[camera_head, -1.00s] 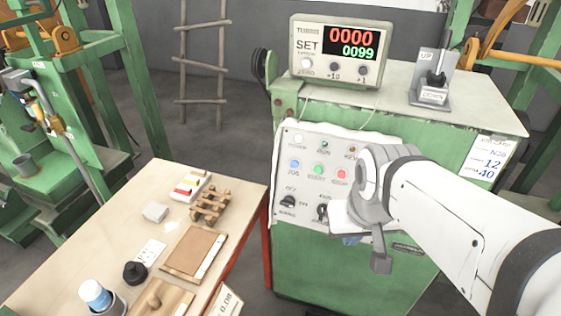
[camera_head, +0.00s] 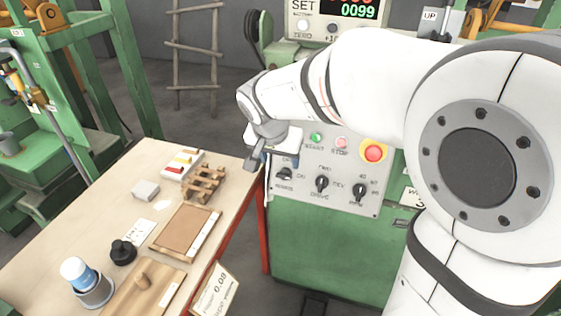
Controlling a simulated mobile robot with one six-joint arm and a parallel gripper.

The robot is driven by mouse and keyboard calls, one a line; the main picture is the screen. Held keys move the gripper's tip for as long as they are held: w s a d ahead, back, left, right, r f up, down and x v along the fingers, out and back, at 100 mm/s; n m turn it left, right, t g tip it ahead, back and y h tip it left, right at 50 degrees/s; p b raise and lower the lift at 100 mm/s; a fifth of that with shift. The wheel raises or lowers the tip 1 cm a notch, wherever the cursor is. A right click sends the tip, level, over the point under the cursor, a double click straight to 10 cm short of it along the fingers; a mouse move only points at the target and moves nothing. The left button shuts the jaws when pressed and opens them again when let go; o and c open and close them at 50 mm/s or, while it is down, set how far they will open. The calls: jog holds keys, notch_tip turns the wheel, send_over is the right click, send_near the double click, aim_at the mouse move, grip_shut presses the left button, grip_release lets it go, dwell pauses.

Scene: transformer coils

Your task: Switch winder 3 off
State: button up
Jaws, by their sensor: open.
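The winder's grey control panel (camera_head: 335,200) is on the front of a green cabinet (camera_head: 330,255). Its left rotary switch (camera_head: 285,174) is black, with small labels around it; its exact setting is too small to tell. A middle knob (camera_head: 322,184) and a right knob (camera_head: 360,191) sit beside it. A green start button (camera_head: 316,138), a pale red stop button (camera_head: 341,142) and a red emergency button (camera_head: 373,152) are above. My gripper (camera_head: 258,158) is open and empty, at the panel's left edge, above and left of the left switch. My arm hides the panel's upper left.
A counter (camera_head: 345,12) stands on the cabinet, partly cut off, reading 0099 in green. The workbench (camera_head: 60,215) at left holds a wooden rack (camera_head: 204,185), a brown board (camera_head: 186,230), a bottle (camera_head: 76,272) and a black knob-like object (camera_head: 123,252). A white plate is partly hidden behind my arm.

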aim_at(284, 174)
jog(key=x, duration=0.7)
jog(key=shift+c, duration=0.3)
jog(key=c, duration=0.9)
